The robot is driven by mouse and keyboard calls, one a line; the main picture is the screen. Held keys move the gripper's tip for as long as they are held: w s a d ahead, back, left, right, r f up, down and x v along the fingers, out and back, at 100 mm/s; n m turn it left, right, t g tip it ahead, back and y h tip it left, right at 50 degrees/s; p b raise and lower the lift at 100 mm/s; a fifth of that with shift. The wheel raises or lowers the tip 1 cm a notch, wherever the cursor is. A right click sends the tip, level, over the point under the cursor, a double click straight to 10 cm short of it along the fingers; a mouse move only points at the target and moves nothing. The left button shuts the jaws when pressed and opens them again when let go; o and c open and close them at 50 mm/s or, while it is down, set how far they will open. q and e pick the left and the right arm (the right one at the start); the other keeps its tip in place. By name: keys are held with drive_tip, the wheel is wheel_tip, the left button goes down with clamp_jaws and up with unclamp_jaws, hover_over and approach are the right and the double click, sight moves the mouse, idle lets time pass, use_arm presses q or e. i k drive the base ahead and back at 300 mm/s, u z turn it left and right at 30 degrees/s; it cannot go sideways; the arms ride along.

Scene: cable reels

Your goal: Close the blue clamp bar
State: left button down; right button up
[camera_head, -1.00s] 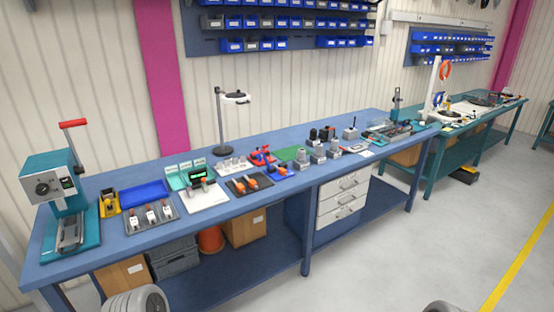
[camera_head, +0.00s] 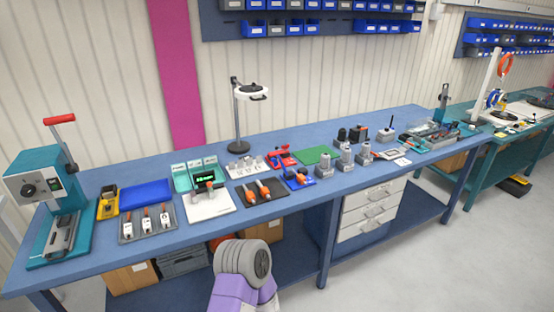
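A small blue clamp-like fixture (camera_head: 298,178) with orange or red parts sits near the front edge of the blue bench, in its middle. A small blue part (camera_head: 495,97) also shows by a white upright stand on the teal table at far right. I cannot tell which is the blue clamp bar, or whether either is open or shut. Neither of my grippers shows. A grey round joint and purple link of my arm rise at bottom centre, in front of the bench.
The long blue bench (camera_head: 330,206) carries a teal press (camera_head: 40,190) at left, a lamp (camera_head: 240,125), trays and small fixtures. The teal table (camera_head: 525,147) stands beyond its right end. White drawers (camera_head: 370,210) are under the bench. Grey floor is free at front right.

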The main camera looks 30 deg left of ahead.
sight(283, 165)
drive_tip(key=u, duration=0.55)
drive_tip(key=i, duration=0.75)
drive_tip(key=u, duration=0.7)
